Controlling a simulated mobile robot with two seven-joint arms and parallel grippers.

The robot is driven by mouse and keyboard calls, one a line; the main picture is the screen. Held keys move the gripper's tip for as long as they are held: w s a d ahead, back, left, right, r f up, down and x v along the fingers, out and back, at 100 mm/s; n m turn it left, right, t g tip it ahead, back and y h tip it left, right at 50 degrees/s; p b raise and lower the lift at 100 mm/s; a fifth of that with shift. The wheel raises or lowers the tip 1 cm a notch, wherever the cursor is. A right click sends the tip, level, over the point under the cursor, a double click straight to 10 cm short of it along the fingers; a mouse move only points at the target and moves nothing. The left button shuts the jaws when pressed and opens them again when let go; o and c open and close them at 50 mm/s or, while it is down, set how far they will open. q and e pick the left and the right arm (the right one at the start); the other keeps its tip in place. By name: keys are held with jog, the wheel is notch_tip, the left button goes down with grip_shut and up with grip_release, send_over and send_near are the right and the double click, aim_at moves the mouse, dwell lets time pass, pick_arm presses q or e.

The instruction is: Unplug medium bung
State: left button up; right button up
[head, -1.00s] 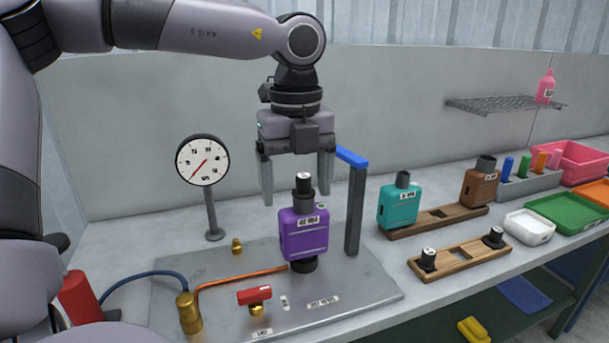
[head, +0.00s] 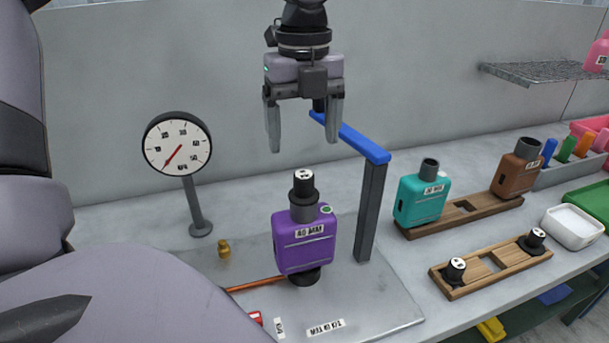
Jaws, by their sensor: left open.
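The purple muffler (head: 303,243), labelled 40 MM, stands upright on the grey metal plate (head: 385,300). A black bung with a white top (head: 304,184) sits in its upper neck. My left gripper (head: 305,145) is open and empty above the bung, fingers pointing down, with a visible gap between them and the bung. Two more black bungs sit in the wooden holder at the right, one at the near end (head: 455,271) and one at the far end (head: 533,241). My right gripper is out of view.
A blue-topped post (head: 372,210) stands right of the purple muffler. A gauge (head: 177,144) stands left. Teal (head: 422,196) and brown (head: 517,174) mufflers stand on a wooden rack. A white tray (head: 573,228) is farther right. My arm hides the lower left.

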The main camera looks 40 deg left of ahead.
aim_at(304, 174)
pick_arm(q)
jog(key=shift+r, duration=0.1)
dwell(0.3)
jog(key=shift+f, duration=0.55)
notch_tip(304, 174, down, 4)
jog(key=shift+r, duration=0.2)
notch_tip(304, 174, down, 3)
jog(key=b, duration=0.3)
jog(key=shift+f+b, duration=0.7)
jog(key=shift+b, duration=0.2)
jog(key=shift+b, duration=0.55)
